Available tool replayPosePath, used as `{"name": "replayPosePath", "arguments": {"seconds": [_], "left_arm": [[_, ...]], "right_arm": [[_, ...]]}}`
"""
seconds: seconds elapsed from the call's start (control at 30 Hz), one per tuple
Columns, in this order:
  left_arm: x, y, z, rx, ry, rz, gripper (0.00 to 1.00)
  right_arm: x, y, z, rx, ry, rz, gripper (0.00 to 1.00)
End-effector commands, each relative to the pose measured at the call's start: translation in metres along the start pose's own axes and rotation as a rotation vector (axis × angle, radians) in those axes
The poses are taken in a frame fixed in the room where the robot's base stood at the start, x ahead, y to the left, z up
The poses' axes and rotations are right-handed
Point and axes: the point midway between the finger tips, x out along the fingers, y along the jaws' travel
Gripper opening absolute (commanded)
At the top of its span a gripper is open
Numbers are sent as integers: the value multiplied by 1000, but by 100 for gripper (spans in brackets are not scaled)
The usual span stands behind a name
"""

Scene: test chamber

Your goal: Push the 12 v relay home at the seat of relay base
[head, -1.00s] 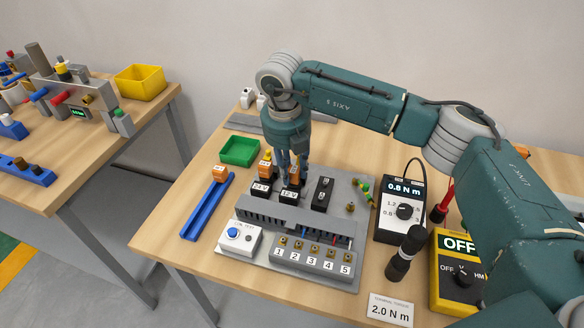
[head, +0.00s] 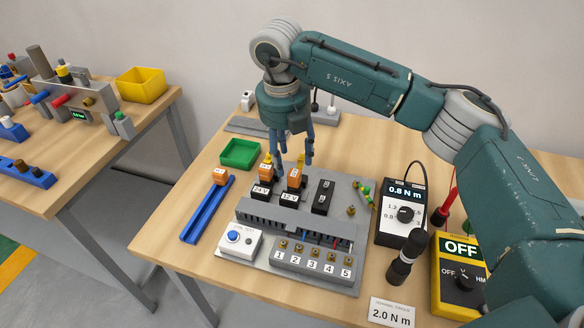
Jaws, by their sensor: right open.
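The 12 V relay (head: 295,179) is an orange block with a yellow top. It sits in the black base labelled 12 V (head: 290,198) on the grey relay board (head: 352,222); whether it is fully down I cannot tell. My right gripper (head: 294,165) is open, its fingers pointing down just above and behind the relays, apart from the 12 V relay as far as I can see. Another orange relay (head: 266,172) sits in the base labelled 24 V (head: 261,190), to the left. My left gripper is not in view.
A black relay base (head: 323,197) stands to the right. A blue rail (head: 208,208) with an orange relay (head: 220,175) and a green tray (head: 240,152) lie left.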

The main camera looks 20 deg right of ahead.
Motion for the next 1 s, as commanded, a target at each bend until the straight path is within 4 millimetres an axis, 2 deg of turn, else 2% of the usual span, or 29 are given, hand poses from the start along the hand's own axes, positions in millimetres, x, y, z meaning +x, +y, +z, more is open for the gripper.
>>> {"name": "replayPosePath", "arguments": {"seconds": [0.1, 0.3, 0.87, 1.0], "left_arm": [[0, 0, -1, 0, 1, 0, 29], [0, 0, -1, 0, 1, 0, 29], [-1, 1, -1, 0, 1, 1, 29], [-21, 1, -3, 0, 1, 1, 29]], "right_arm": [[-25, 0, 1, 1, -2, 1, 50], [-49, 0, 1, 2, 0, 0, 50], [-54, 0, 0, 1, 1, 0, 50], [-75, -1, 3, 2, 0, 0, 50]]}}
